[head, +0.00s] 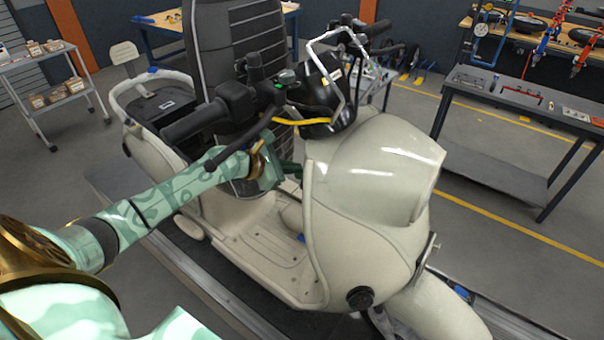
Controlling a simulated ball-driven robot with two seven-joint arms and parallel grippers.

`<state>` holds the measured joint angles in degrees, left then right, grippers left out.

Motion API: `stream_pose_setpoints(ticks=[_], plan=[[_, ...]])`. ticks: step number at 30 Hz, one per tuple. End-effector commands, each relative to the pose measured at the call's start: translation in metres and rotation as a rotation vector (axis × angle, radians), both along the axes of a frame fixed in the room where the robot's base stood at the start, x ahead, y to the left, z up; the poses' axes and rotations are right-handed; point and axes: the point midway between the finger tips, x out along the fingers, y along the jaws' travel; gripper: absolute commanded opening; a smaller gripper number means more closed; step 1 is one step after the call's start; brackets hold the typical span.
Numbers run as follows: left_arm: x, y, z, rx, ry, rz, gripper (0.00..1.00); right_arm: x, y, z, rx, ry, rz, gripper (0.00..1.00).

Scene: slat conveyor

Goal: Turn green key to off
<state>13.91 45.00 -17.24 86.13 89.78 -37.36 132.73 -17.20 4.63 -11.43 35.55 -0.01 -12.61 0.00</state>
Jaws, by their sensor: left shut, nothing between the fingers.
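A cream scooter (370,190) stands upright, its front toward the lower right. My left arm reaches in from the left, and my left gripper (290,171) is behind the scooter's front shield, below the handlebar. The gripper is shut with nothing held. Its fingertips are partly hidden by the shield edge and are small and dark here. I cannot make out the green key; the shield and my gripper cover that area. A small green spot (279,86) shows on the left handlebar control, but I cannot tell what it is. My right gripper is out of view.
The black handlebar grip (205,115) and brake lever lie just above my left arm. The scooter stands on a dark slat conveyor (195,262). A wheeled cart (45,75) is at far left, and a grey workbench (520,105) at right.

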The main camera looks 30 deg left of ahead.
Motion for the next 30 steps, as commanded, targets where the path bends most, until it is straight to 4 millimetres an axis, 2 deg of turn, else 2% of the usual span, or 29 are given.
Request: stream_pose_setpoints(ticks=[30], plan=[[0.0019,0.0002,-0.0085,0.001,0.004,0.000,0.00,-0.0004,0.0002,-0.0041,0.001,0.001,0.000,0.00]])
